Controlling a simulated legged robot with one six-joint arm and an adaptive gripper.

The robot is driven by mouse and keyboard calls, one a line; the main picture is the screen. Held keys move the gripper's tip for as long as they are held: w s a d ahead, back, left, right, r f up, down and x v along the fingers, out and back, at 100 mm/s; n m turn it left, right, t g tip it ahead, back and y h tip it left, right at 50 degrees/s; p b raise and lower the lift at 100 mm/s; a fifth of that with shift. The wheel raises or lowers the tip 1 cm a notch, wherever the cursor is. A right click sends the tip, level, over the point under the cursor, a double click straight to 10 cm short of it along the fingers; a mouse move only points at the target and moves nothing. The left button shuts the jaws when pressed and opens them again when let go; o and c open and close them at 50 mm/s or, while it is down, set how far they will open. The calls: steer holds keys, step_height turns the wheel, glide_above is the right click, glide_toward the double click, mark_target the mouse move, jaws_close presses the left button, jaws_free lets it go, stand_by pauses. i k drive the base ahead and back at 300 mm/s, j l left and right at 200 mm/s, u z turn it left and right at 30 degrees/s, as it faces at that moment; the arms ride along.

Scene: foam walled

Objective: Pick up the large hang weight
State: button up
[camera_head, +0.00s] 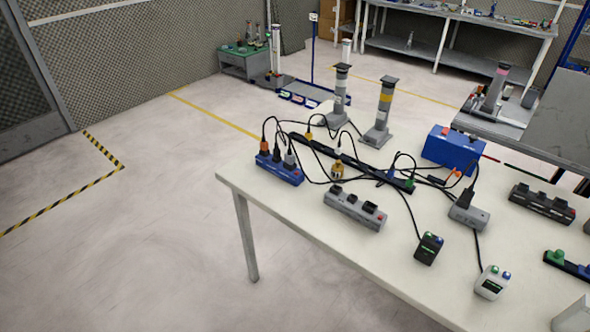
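I cannot clearly make out a large hang weight. Two grey posts with wide dark caps stand on the white table (255,178): one with pale bands (341,92) and one with a yellow band (384,107). A small yellow-orange object (337,170) sits among the cables on the table; I cannot tell what it is. A small grey upright object (409,42) is on the far shelf bench, too small to identify. My gripper is not in view.
Black cables, a blue power strip (280,170), a grey power strip (354,209) and a blue box (453,148) crowd the table. A black adapter (429,248) and a white one (492,283) lie nearer. Pale floor (130,240) is open at left.

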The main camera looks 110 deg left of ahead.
mark_target(337, 168)
steer(key=u, duration=3.45)
steer(key=i+j+z, duration=0.15)
steer(key=i, duration=0.45)
steer(key=i+j+z, duration=0.15)
steer(key=i+j, duration=0.25)
steer(key=i, duration=0.15)
steer(key=i+j+z, duration=0.15)
steer(key=i+j, duration=0.25)
steer(key=i, duration=0.15)
